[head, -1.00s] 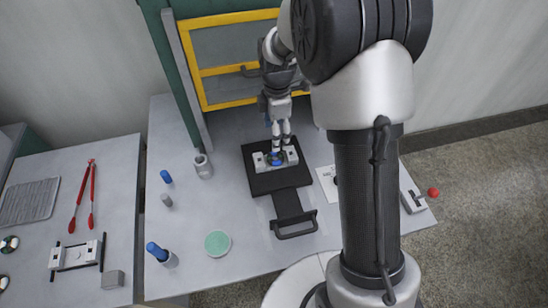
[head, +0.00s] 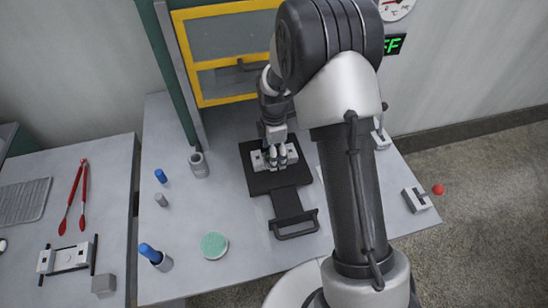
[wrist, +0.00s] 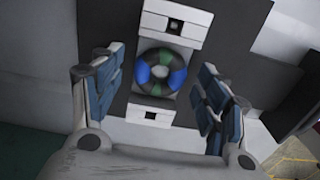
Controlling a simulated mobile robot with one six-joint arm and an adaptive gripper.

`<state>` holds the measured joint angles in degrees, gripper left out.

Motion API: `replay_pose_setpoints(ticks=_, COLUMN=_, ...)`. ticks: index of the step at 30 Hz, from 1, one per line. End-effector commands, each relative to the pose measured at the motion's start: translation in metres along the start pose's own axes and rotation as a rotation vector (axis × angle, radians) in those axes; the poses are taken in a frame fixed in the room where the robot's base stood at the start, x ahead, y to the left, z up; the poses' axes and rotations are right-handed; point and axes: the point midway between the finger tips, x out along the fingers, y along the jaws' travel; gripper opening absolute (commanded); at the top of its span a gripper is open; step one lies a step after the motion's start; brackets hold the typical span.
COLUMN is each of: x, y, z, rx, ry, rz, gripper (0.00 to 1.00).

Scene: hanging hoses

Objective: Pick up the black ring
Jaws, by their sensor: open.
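A dark ring with blue and green patches (wrist: 160,74) lies in a white holder (wrist: 157,110) on a black plate, as the wrist view shows. My gripper (wrist: 162,88) is open, with one finger on each side of the ring and a gap to both. In the head view my gripper (head: 274,157) is down at the holder (head: 257,161), which sits on the black handled plate (head: 284,185). The fingers largely hide the ring there. I cannot tell how far above it the fingertips are.
A yellow-framed cabinet (head: 190,50) stands behind the plate. To the left are a grey cup (head: 199,166), blue-topped pieces (head: 160,176) and a green disc (head: 214,245). A lever with a red knob (head: 438,190) is at the right edge. The left table holds red tongs (head: 76,195).

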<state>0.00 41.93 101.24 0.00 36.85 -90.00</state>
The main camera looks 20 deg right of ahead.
Motion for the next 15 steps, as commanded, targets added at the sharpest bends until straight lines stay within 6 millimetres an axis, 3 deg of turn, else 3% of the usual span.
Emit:
replay_pose_setpoints(ticks=4, x=-0.0013, y=0.0002, z=0.0001, rx=0.0, ry=0.0, rz=0.001, gripper=0.67)
replay_pose_setpoints(ticks=15, x=-0.0014, y=0.0001, z=0.0001, rx=0.0, ry=0.0, rz=0.0, gripper=0.43)
